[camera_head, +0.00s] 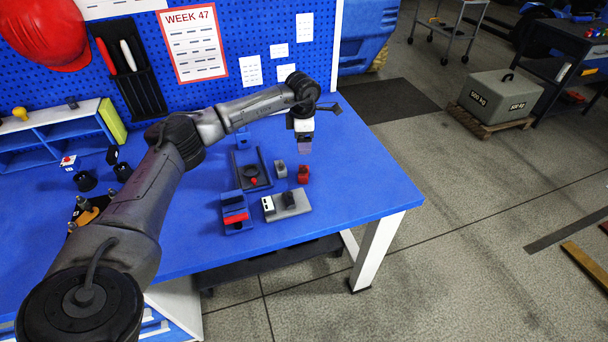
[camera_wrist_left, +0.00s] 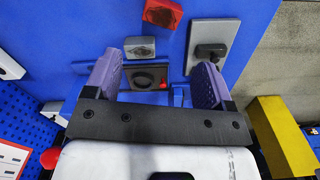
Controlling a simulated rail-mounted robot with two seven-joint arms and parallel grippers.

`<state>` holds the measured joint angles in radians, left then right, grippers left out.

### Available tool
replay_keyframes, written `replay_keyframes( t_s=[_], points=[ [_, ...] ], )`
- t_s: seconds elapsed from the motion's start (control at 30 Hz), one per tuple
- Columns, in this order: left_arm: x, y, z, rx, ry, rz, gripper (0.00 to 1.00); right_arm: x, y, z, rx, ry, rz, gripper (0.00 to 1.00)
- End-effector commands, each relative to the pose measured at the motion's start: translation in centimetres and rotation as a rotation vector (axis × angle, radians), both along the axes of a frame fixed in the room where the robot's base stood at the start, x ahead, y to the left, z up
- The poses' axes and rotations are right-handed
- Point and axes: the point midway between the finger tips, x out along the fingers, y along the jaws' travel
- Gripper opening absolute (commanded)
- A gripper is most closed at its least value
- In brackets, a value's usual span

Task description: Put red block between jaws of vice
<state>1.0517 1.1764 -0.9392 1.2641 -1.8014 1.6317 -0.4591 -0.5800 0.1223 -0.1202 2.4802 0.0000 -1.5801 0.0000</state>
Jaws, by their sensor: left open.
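The red block (camera_head: 303,174) stands on the blue table, and in the wrist view it is at the top edge (camera_wrist_left: 162,13). My left gripper (camera_head: 304,148) is open and empty above the table, behind the red block in the head view and apart from it. A blue fixture (camera_head: 230,199) with a red bar across it sits near the front edge and looks like the vice. In the wrist view it is mostly hidden behind my gripper. A grey plate (camera_head: 298,209) with a white and a dark piece lies to its right. My right gripper is not in view.
A grey block (camera_head: 280,168) is just left of the red block. A dark tray (camera_head: 263,180) with a round part lies farther left. A blue-and-white shelf (camera_head: 60,130) stands against the pegboard (camera_head: 255,25). The table's right side is clear.

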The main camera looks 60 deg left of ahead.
Motion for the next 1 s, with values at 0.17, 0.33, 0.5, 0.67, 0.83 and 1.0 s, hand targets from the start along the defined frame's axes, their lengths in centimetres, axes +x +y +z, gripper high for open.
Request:
replay_keyframes(
  t_s=[0.17, 0.33, 0.5, 0.67, 0.83, 1.0],
  points=[
    [-0.3, -0.1, -0.3, 0.000, 0.022, -0.122, 0.77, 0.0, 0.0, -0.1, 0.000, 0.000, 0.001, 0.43],
    [-0.4, -0.1, -2.6, -0.001, 0.024, -0.148, 0.77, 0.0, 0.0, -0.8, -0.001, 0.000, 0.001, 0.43],
    [-0.3, -0.1, -5.6, -0.002, 0.023, -0.146, 0.77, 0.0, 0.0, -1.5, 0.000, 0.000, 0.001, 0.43],
    [-0.3, -0.1, -7.6, -0.002, 0.020, -0.145, 0.77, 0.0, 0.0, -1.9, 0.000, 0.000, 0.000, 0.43],
    [-0.3, -0.1, -8.6, -0.001, 0.019, -0.145, 0.77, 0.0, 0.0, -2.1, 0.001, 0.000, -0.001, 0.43],
    [-0.2, -0.1, -9.0, -0.002, 0.018, -0.144, 0.77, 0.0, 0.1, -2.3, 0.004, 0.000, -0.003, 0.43]
  ],
)
